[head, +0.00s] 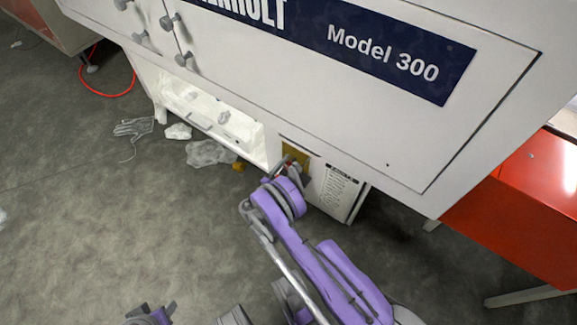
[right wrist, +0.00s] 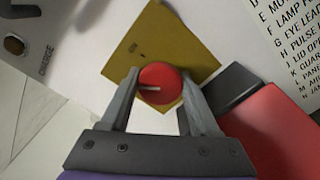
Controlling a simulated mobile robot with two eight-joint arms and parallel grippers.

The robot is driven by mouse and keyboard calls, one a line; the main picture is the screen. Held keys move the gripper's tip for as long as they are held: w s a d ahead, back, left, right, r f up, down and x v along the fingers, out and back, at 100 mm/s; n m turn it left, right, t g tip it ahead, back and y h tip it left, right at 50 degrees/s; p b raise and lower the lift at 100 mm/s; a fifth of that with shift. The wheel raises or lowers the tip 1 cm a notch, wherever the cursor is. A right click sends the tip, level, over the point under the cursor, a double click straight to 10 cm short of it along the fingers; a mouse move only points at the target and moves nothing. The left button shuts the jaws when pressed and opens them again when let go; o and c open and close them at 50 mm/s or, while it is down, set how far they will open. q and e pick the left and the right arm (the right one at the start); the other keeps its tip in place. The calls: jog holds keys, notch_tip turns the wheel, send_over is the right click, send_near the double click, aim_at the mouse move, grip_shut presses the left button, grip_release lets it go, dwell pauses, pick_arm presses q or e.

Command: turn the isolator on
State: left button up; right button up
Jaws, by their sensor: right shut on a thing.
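The isolator is a round red knob (right wrist: 160,84) with a pale line on its face, mounted on a yellow plate (right wrist: 188,45). In the right wrist view the knob sits between the two grey fingers of my right gripper (right wrist: 157,92), which is shut on its sides. The pale line lies roughly level in that view. In the head view the yellow plate (head: 295,154) is on the low front of the white machine, and my right gripper (head: 290,168) reaches it and hides most of the knob. Part of my left gripper (head: 150,315) shows at the bottom edge; its fingers are unclear.
The white machine (head: 300,75) overhangs the plate. A printed label (head: 338,190) is right of the plate. A clear glove (head: 133,127) and crumpled film (head: 208,153) lie on the floor at left. A red cabinet (head: 520,230) stands at right.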

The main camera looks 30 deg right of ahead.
jog(key=m, duration=0.7)
dwell(0.6)
jog(key=o, duration=1.4)
jog(key=shift+c, duration=0.2)
jog(key=p+v, duration=0.2)
jog(key=v, duration=0.8)
jog(key=shift+s+a, duration=0.15)
jog(key=shift+a, duration=0.2)
